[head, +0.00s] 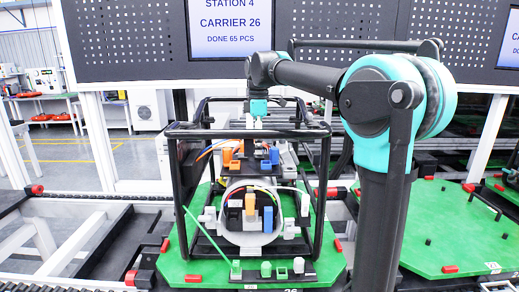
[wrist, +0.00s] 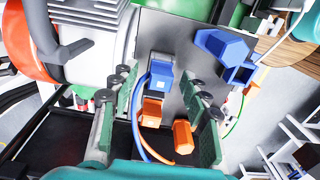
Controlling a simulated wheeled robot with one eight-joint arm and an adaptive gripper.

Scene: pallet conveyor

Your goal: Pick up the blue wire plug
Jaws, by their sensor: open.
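In the wrist view, a blue plug (wrist: 160,75) with a blue wire bending down from it sits on a grey plate. My gripper (wrist: 160,88) is open, with one green-padded finger on each side of the blue plug and gaps between. An orange plug (wrist: 152,112) with an orange wire is close below the blue one, also between the fingers. In the head view my gripper (head: 258,118) points down into the top of a black frame; its fingertips are hard to make out. A blue part (head: 274,155) shows below it, though I cannot tell whether it is the same plug.
The black frame's top bar (head: 190,133) surrounds the unit on a green pallet (head: 200,270). An orange block (wrist: 183,137) is near the right finger. A blue angled socket (wrist: 222,48) lies beyond that finger. A white-and-red cylindrical housing (wrist: 98,45) stands at left.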

